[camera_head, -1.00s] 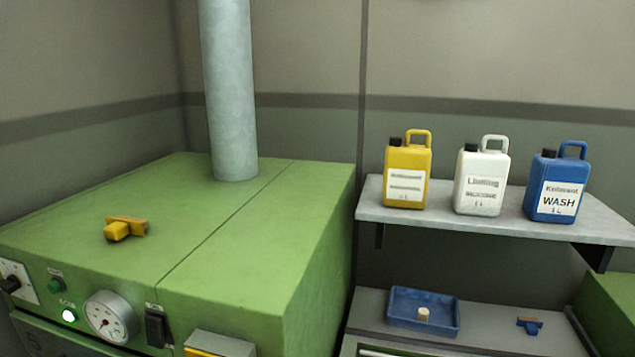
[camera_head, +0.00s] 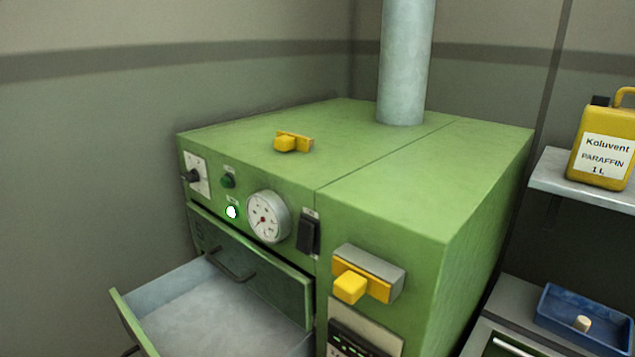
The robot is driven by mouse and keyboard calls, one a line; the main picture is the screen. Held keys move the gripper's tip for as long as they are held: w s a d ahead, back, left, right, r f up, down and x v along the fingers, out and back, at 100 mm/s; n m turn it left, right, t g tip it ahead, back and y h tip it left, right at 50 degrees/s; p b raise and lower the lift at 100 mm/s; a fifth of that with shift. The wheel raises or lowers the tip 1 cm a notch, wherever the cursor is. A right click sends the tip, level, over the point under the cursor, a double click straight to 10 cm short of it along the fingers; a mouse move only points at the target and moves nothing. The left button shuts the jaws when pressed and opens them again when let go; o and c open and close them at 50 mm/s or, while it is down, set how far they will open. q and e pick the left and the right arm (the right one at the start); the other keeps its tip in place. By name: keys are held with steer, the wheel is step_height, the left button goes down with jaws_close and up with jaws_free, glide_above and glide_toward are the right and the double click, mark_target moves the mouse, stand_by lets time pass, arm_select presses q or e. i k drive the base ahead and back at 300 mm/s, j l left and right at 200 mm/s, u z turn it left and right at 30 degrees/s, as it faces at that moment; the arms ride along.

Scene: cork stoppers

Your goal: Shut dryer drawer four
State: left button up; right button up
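The green dryer (camera_head: 390,180) stands in the middle of the view. On its front left a drawer (camera_head: 215,305) is pulled out, with a grey inside that looks empty where it shows; its lower part is cut off by the frame. Above it a green drawer front (camera_head: 262,278) with a dark handle sits nearly flush, perhaps slightly out. I cannot read which drawer number either one is. Neither of my grippers is in view.
A yellow block-like tool (camera_head: 292,141) lies on the dryer top, and another (camera_head: 358,282) sits at a grey holder on the front. At right are a shelf (camera_head: 575,180) with a yellow canister (camera_head: 602,148) and a blue tray (camera_head: 575,335) holding a cork stopper (camera_head: 582,324).

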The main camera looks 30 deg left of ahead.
mark_target(192, 310)
steer(key=u, duration=1.9)
